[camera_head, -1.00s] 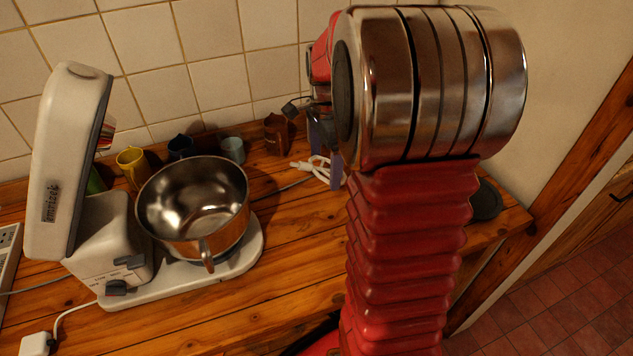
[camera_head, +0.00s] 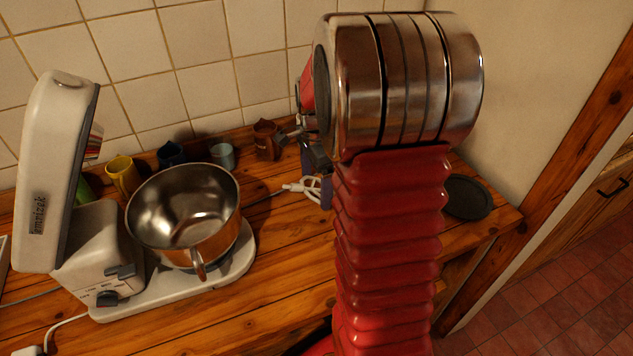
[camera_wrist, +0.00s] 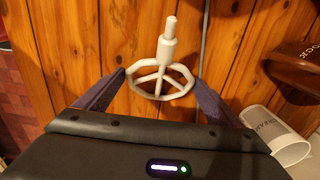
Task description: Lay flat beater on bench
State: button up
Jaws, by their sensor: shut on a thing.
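The white flat beater (camera_wrist: 146,80) has an open, spoked frame and a stubby shaft. In the wrist view it sits between the two purple fingers of my gripper (camera_wrist: 160,78), which is shut on the sides of its frame. The head view shows the beater (camera_head: 303,187) low over the wooden bench (camera_head: 285,235), right of the mixer, with the gripper (camera_head: 318,178) partly hidden behind my arm. Its shaft points left there. I cannot tell whether the beater touches the bench.
The mixer (camera_head: 45,170) stands at left, head tilted up, with a steel bowl (camera_head: 190,245) on its base. A brown mug (camera_head: 265,140) and several other mugs line the tiled wall. A dark round object (camera_head: 467,197) lies at right. Bare bench lies in front of the beater.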

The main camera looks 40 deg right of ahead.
aim_at(316, 188)
jog(key=o, duration=1.2)
notch_tip(316, 188, up, 12)
jog(key=shift+r, duration=0.1)
dwell(0.4)
